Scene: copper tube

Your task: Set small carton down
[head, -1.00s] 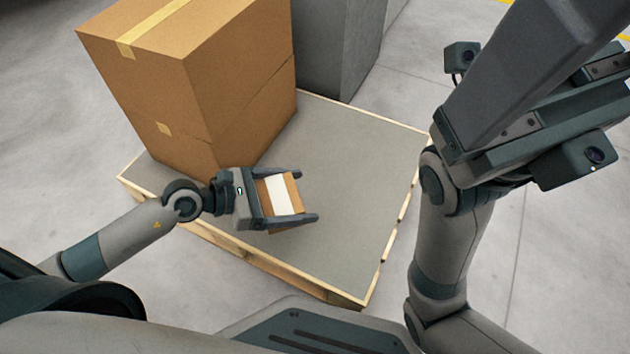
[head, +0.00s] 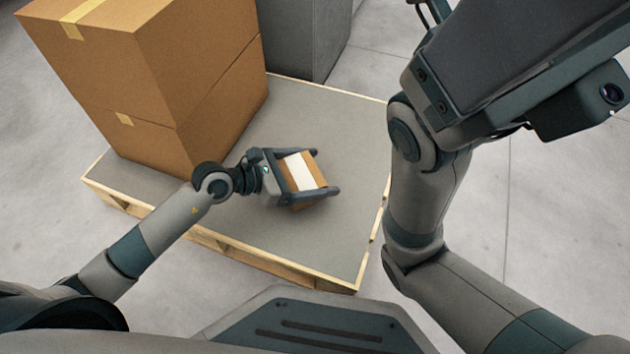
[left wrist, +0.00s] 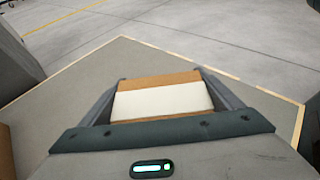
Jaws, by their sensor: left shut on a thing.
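The small carton (head: 312,183) is brown with a wide white band. My left gripper (head: 326,170) is shut on it, with one finger along each side. In the left wrist view the carton (left wrist: 162,99) sits between the two fingers, over the grey pallet top. I cannot tell whether its underside touches the surface. The pallet (head: 330,115) has a grey top and pale wooden edges. The right arm is at the right of the head view, but its fingers are not visible.
Two large stacked brown boxes (head: 190,75) stand on the pallet's left part, close to my left wrist. A grey block (head: 305,35) stands at the back. The pallet's top around and behind the carton is clear. Concrete floor surrounds it.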

